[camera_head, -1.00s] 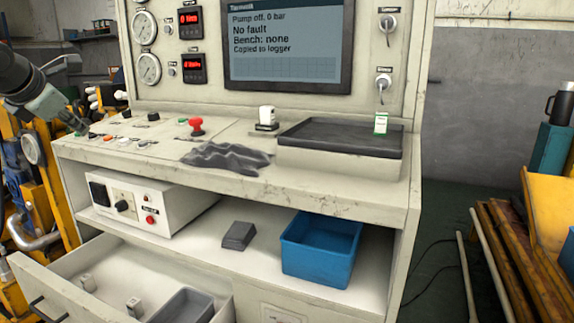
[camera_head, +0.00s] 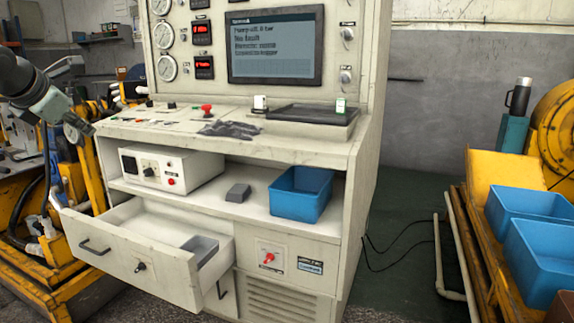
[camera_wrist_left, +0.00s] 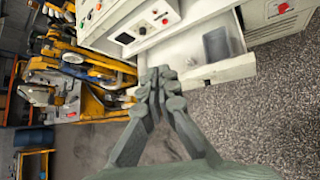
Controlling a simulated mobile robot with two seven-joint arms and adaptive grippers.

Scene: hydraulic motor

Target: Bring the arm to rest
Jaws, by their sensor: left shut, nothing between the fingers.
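My left gripper (camera_head: 80,128) is at the left of the head view, at the end of my grey arm, beside the bench's left edge. In the left wrist view its fingers (camera_wrist_left: 160,80) are closed together with nothing between them. They point toward the open drawer (camera_wrist_left: 205,75) from some distance and appear clear of it. My right gripper is not in view.
The test bench (camera_head: 230,150) stands ahead with its drawer (camera_head: 130,245) pulled out. A blue bin (camera_head: 300,195) and a grey block (camera_head: 238,193) sit on its shelf. Yellow equipment (camera_head: 65,270) is at left. More blue bins (camera_head: 545,258) are at right.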

